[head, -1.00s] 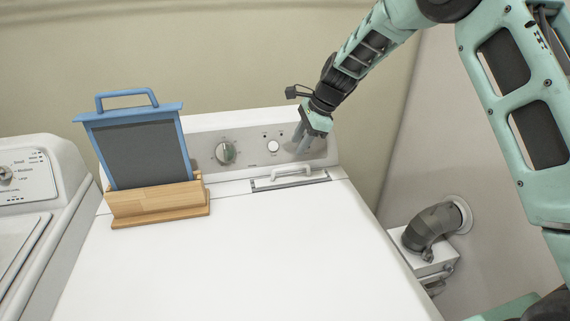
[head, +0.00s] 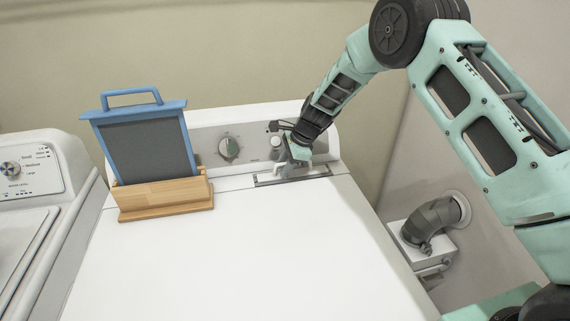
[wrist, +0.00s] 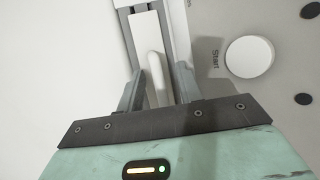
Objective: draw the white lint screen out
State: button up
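The white lint screen (wrist: 145,30) sits in its slot on the dryer top, with its white handle (wrist: 155,64) standing up in the wrist view. In the head view my gripper mostly hides the handle, and the slot's grey frame (head: 265,181) shows beside it. My gripper (head: 291,168) is down at the slot. In the wrist view my gripper (wrist: 158,82) is open, with one finger on each side of the handle and a gap visible between the fingers and it.
A blue-framed screen (head: 148,152) stands in a wooden holder (head: 165,198) on the dryer's left. The control panel with a knob (head: 229,149) rises behind the slot, and a Start button (wrist: 249,56) is close to my gripper. The dryer top (head: 230,265) in front is clear.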

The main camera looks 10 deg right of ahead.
jog(key=shift+c, duration=0.4)
grip_shut()
jog(key=c, duration=0.6)
grip_release()
grip_shut()
jog(key=shift+r+p, duration=2.65)
jog(key=shift+r, duration=0.95)
notch_tip(320, 180, up, 7)
jog(key=p, duration=0.5)
notch_tip(320, 180, up, 7)
jog(key=p, duration=0.5)
